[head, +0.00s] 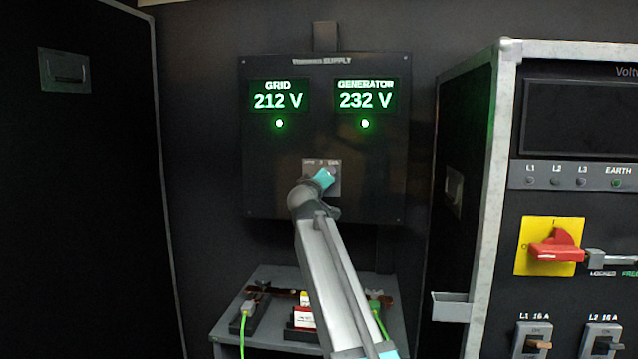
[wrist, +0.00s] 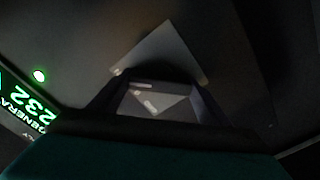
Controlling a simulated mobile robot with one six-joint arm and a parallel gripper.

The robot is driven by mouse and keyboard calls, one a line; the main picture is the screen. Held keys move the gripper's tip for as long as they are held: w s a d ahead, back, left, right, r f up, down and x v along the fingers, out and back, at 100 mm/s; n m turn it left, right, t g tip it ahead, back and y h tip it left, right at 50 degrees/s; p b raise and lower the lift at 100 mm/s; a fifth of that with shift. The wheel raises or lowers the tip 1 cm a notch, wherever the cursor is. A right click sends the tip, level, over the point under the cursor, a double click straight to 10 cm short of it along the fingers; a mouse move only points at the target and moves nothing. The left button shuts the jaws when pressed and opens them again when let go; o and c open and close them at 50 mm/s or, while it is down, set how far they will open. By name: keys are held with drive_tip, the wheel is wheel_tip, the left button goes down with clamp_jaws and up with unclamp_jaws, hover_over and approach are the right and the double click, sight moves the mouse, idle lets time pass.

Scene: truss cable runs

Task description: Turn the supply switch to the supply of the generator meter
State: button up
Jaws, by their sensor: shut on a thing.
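The supply panel carries a grid meter (head: 278,96) reading 212 V on the left and a generator meter (head: 365,96) reading 232 V on the right. Both have a lit green lamp below. The supply switch's pale plate (head: 310,163) sits lower in the panel's middle, mostly behind my arm. My gripper (head: 325,178) is at this plate, shut on the switch handle. In the wrist view, my gripper's dark fingers (wrist: 155,82) stand either side of a grey shape in front of the tilted plate (wrist: 170,50). The handle's pointing direction cannot be made out.
A grey shelf (head: 225,335) below the panel holds small devices with green cables. A cabinet (head: 497,150) with a red rotary switch (head: 557,246) on a yellow plate stands at the right. A dark case side (head: 80,180) closes off the left.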

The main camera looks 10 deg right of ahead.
drive_tip(key=shift+f, duration=0.1)
drive_tip(key=o, duration=1.1)
drive_tip(key=shift+c, duration=0.2)
drive_tip(key=shift+s, duration=0.1)
drive_tip(key=v, duration=1.3)
drive_tip(key=shift+s, duration=0.3)
drive_tip(key=shift+a+r, duration=0.15)
drive_tip(key=shift+r, duration=0.1)
